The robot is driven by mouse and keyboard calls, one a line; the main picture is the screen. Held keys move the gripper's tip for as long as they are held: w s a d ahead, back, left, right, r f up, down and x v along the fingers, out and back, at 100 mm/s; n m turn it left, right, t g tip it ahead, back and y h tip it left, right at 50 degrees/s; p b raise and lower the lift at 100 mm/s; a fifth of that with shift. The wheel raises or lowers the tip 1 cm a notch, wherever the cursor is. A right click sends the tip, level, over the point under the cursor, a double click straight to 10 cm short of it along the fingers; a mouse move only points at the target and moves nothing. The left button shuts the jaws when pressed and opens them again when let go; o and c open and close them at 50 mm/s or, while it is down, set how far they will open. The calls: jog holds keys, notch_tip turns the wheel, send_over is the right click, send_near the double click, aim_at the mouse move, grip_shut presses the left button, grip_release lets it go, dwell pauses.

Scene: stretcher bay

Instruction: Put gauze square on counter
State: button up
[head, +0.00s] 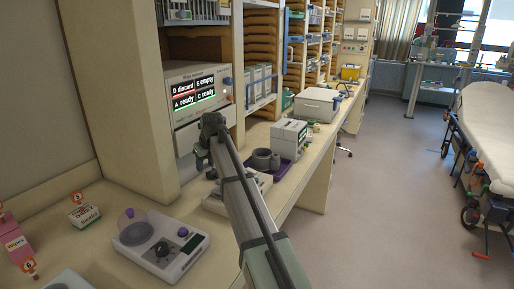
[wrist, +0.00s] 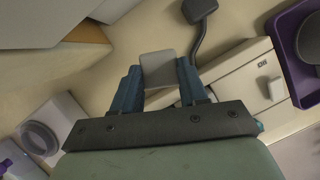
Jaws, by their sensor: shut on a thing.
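My gripper shows in the wrist view (wrist: 158,78), its two blue fingers shut on a small pale grey square, which I take to be the gauze square (wrist: 158,66). The square stands out past the fingertips, above the beige counter (wrist: 135,40). I cannot tell whether it touches the counter. The counter also shows in the head view (head: 112,195), running along the wall and away from me. There my arm's end is over the counter in front of the device with the lit screen; the fingers and the square are not clear to see.
A white device with a clear dome (head: 160,244) stands near left. A purple tray (head: 284,176) with a grey round thing stands beyond my arm, by a white box-shaped device (head: 289,138). The screen device (head: 197,100) stands at the back. A pink bottle (head: 14,241) is far left.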

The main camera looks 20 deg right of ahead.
aim_at(206, 191)
jog(key=shift+f, duration=5)
jog(key=shift+f, duration=0.15)
jog(key=o, duration=0.7)
jog(key=v, duration=1.2)
